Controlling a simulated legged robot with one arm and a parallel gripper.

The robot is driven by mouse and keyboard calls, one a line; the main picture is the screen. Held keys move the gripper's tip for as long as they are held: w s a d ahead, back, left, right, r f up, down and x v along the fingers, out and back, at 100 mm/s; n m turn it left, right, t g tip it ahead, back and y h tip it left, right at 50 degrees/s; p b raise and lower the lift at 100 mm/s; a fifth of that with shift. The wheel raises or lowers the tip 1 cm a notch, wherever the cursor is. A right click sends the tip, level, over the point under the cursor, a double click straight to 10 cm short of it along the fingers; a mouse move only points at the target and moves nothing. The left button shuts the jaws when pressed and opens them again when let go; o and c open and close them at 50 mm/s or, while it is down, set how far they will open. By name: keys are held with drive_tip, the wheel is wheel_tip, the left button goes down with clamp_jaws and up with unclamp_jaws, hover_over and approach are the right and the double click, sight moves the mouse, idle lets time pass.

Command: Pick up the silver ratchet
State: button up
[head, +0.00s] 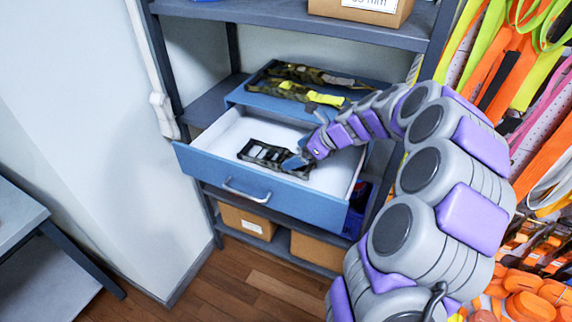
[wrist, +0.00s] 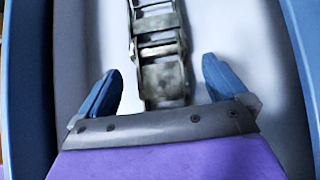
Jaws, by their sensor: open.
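The silver ratchet (head: 268,153) lies in the open blue drawer (head: 232,183), on its white floor. In the head view it looks dark-framed with lighter bars. In the wrist view the worn metal ratchet (wrist: 158,48) runs up the middle and is cut off by the top edge. My gripper (head: 294,163) is in the drawer at the ratchet's right end. In the wrist view the blue fingers of my gripper (wrist: 161,80) are open, one on each side of the ratchet's near end, with gaps between.
Camouflage and yellow straps (head: 300,88) lie on the blue cabinet top behind the drawer. A shelf (head: 300,27) with a cardboard box (head: 362,10) is above. Colourful straps (head: 520,70) hang at right. Drawer walls flank my gripper; the drawer's left part is clear.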

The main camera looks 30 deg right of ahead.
sight(288, 157)
drive_tip(key=b+x, duration=0.2)
drive_tip(key=x, duration=0.3)
drive_tip(key=shift+d+f, duration=0.1)
drive_tip(key=shift+d, duration=0.05)
drive_tip(key=shift+f, duration=0.1)
drive_tip(key=shift+a, duration=0.35)
drive_tip(key=shift+d, duration=0.15)
drive_tip(key=c, duration=1.5)
drive_tip(key=shift+c, duration=0.5)
drive_tip(key=shift+r, duration=0.25)
